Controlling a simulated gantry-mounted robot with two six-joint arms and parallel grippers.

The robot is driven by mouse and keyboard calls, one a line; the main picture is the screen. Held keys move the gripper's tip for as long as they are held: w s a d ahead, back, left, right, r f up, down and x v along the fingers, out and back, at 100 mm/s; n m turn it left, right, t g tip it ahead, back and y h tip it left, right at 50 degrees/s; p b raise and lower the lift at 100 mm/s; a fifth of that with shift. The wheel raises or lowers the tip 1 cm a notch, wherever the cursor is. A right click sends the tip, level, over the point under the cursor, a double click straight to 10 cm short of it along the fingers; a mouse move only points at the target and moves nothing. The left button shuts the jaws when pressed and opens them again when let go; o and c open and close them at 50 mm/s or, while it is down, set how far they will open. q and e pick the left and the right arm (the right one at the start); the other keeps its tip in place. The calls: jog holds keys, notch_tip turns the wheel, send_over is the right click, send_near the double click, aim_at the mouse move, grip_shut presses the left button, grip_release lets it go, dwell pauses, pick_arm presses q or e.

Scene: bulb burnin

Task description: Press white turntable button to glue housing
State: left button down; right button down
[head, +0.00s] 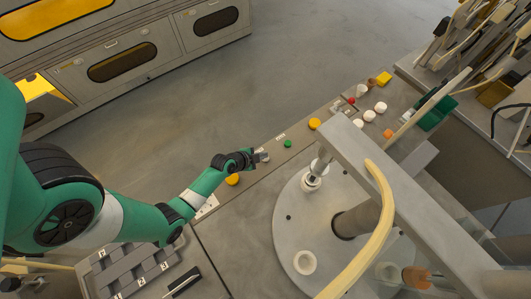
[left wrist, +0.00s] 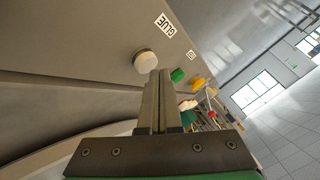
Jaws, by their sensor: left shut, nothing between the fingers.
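The white button (left wrist: 145,61) stands on the grey panel beside a GLUE label (left wrist: 166,25) in the left wrist view. In the head view the white button (head: 265,156) is at the tips of my left gripper (head: 257,158). The fingers are shut and empty; in the left wrist view the fingertips (left wrist: 160,73) lie just beside the button's lower edge. I cannot tell whether they touch it. The round grey turntable (head: 287,239) lies to the right in the head view. A white-based fitting (head: 311,181), perhaps the housing, stands on it under a metal nozzle. My right gripper is not in view.
A green button (head: 288,143) and an orange button (head: 314,123) sit farther along the panel, and a yellow button (head: 232,179) is nearer. A grey beam (head: 400,200) and a cream hose (head: 382,205) overhang the turntable. A green bin (head: 434,112) stands at the right.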

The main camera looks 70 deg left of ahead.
pick_arm(q)
jog(key=shift+f+b, duration=0.5)
jog(key=shift+f, duration=0.1)
dwell(0.7)
jog(key=shift+r, duration=0.15)
jog(key=shift+r+p, duration=0.8)
jog(key=shift+p, duration=0.05)
notch_tip(320, 180, up, 5)
jog(key=p, duration=0.4)
jog(key=shift+p, duration=0.3)
dwell(0.5)
